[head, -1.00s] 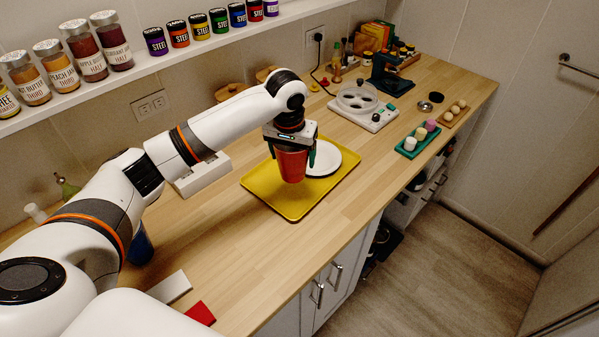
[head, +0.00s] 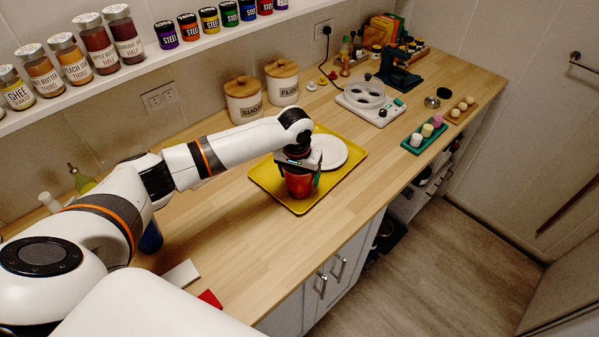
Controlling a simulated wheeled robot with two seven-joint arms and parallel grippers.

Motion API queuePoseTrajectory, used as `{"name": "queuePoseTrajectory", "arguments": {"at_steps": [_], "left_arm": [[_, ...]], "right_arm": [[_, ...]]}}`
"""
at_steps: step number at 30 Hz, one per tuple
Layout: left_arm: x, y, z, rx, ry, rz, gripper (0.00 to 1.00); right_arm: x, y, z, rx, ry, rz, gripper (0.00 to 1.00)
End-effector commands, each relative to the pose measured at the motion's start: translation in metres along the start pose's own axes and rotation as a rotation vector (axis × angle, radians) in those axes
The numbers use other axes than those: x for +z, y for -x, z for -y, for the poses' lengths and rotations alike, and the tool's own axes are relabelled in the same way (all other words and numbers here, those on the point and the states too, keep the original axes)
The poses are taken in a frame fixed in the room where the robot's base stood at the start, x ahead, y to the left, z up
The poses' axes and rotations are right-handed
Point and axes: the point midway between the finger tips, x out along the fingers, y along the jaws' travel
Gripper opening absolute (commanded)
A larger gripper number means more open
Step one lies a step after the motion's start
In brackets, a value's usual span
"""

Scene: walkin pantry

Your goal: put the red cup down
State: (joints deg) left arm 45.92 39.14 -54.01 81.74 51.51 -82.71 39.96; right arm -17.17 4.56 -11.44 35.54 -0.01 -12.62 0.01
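The red cup (head: 298,184) is upright over the front part of the yellow tray (head: 276,189). Its base looks at or very near the tray surface; I cannot tell for sure whether it touches. My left gripper (head: 299,176) points down from above, with its fingers on both sides of the cup, shut on it. The gripper body hides the cup's rim. A white plate (head: 331,153) lies on the tray, behind and right of the cup. My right gripper is not in view.
Sugar and flour canisters (head: 244,100) stand behind the tray against the wall. A white device with a round clear top (head: 368,100) is right of the tray. A blue cup (head: 151,238) stands near my arm.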

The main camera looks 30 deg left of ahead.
Motion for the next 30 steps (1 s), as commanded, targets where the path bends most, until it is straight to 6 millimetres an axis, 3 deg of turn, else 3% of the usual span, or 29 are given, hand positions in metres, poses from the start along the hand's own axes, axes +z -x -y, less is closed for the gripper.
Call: {"name": "queuePoseTrajectory", "arguments": {"at_steps": [1, 5, 14, 17, 30], "left_arm": [[0.000, -0.001, 0.000, 0.000, 0.000, 0.000, 0.81], [0.000, -0.001, 0.000, 0.000, 0.000, 0.000, 1.00], [0.001, 0.004, 0.000, 0.000, 0.000, 0.001, 1.00], [0.001, 0.016, 0.000, 0.000, -0.001, 0.003, 1.00], [0.001, 0.104, 0.001, -0.002, 0.001, 0.002, 1.00]], "right_arm": [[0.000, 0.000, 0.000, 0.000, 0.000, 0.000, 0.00], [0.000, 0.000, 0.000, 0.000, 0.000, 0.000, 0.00], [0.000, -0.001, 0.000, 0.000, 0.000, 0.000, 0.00], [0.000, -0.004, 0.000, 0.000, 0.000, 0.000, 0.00], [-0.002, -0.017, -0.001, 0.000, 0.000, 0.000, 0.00]]}}
